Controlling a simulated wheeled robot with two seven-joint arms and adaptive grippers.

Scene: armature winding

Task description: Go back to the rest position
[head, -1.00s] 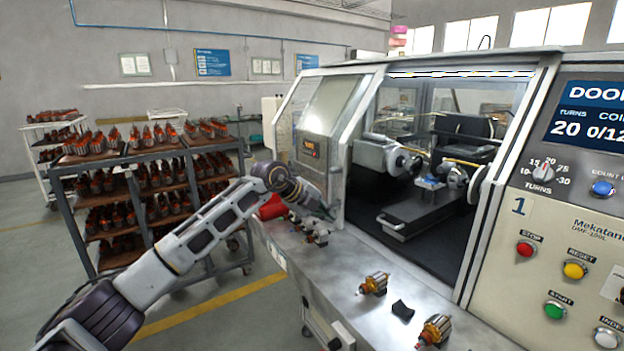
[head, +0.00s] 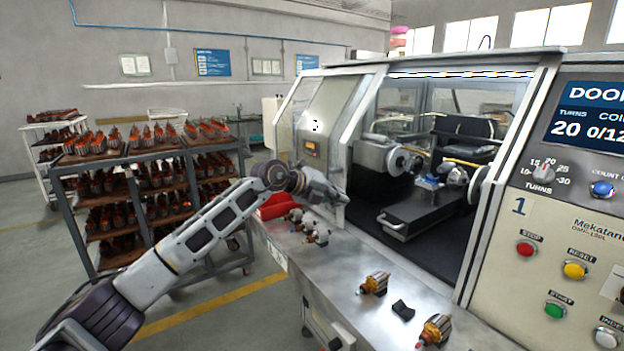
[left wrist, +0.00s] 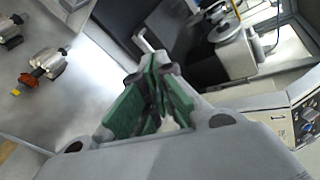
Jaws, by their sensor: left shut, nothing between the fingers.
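My left arm reaches in from the lower left in the head view. Its gripper (head: 338,196) is by the machine's front frame, above the steel ledge (head: 345,260). In the left wrist view the green-padded fingers (left wrist: 160,88) are together with nothing between them. Silver-and-copper armatures (head: 318,236) lie on the ledge below the gripper, apart from it. Two more armatures (head: 375,284) and (head: 435,330) lie nearer the front, around a small black block (head: 403,310). My right gripper is not in view.
The winding machine's opening (head: 430,190) shows its spindles and carriage. The control panel (head: 570,220) is at right. A red bin (head: 280,206) sits at the ledge's far end. A rack (head: 62,200) full of armatures stands left. Open floor lies before the rack.

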